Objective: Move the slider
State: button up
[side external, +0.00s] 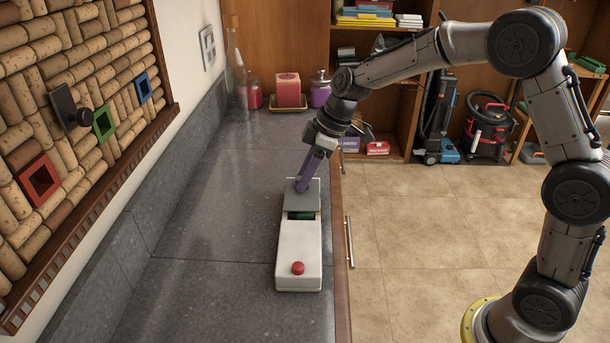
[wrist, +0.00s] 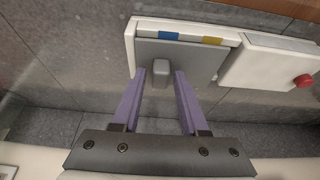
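The slider is a grey plate (side external: 310,200) on a long white box (side external: 299,255) on the counter. In the wrist view the slider plate (wrist: 198,62) carries a small grey knob (wrist: 161,74). My gripper (side external: 301,187) reaches down at the slider end of the box; its purple fingers (wrist: 160,74) are apart, with their tips on either side of the knob. Thin gaps seem to show between fingers and knob; contact cannot be told. A dark opening with green inside (side external: 301,216) shows beside the plate. Blue (wrist: 169,36) and yellow (wrist: 211,41) marks line its edge.
A red button (side external: 298,268) tops the other end of the box. A corkboard (side external: 60,100) with coloured square frames hangs on the left wall. Candles (side external: 288,90) and a glass bottle (side external: 236,75) stand at the back. The counter left of the box is clear.

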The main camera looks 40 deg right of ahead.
jog(key=shift+o, duration=0.5)
jog(key=v, duration=1.4)
jog(key=shift+a, duration=0.1)
